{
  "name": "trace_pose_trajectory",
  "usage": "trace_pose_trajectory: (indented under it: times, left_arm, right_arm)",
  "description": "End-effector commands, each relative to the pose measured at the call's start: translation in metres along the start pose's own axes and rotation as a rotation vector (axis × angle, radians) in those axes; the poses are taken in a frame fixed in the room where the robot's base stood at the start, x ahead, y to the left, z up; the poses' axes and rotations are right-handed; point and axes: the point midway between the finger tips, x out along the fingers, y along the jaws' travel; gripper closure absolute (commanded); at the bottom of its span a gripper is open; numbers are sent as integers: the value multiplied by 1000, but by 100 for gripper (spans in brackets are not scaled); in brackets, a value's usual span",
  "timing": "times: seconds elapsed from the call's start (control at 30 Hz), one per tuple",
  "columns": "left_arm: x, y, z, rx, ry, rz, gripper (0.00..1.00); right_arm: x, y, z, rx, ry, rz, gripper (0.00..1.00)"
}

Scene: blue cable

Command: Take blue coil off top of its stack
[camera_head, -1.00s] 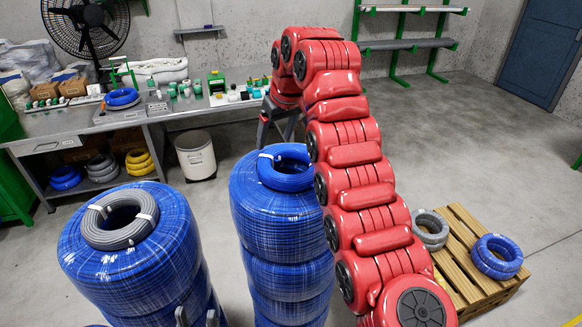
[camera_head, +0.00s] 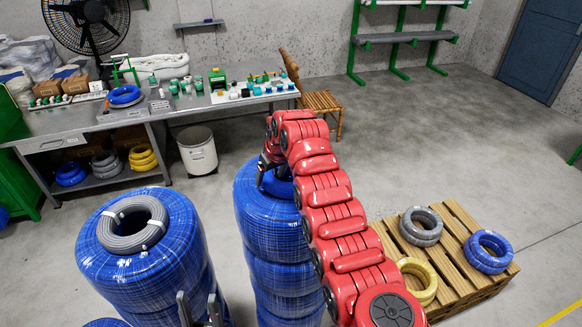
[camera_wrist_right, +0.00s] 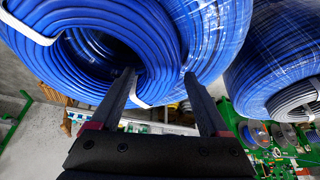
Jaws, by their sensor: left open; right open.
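The small blue coil (camera_head: 282,187) lies on top of the middle stack of large wrapped blue coils (camera_head: 275,225), partly hidden by my right arm. In the right wrist view the blue coil (camera_wrist_right: 62,50) fills the upper left, with white ties on it. My right gripper (camera_head: 268,175) is down at the coil, open. In the right wrist view its fingers (camera_wrist_right: 158,74) stand apart, with part of the coil's rim appearing between them; contact cannot be told. My left gripper (camera_head: 200,305) is open and empty at the bottom edge, beside the left stack.
A grey coil (camera_head: 132,224) lies on the left blue stack (camera_head: 150,265). A pallet (camera_head: 455,262) at the right holds grey, blue and yellow coils. A workbench (camera_head: 70,130), a bin (camera_head: 198,150) and a chair (camera_head: 322,102) stand behind. The floor at back right is clear.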

Motion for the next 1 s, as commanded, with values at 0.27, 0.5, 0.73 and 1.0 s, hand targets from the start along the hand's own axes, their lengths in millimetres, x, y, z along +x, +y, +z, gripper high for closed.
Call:
trace_pose_trajectory:
  times: [0.27,0.5,0.73,1.0]
  left_arm:
    - [5,0,-1,0,0,0,50]
    - [5,0,-1,0,0,0,50]
    - [5,0,-1,0,0,0,50]
    - [5,0,-1,0,0,0,50]
  right_arm:
    - [12,0,1,0,0,0,21]
    - [11,0,1,0,0,0,48]
    - [11,0,1,0,0,0,89]
    - [11,0,0,0,1,0,100]
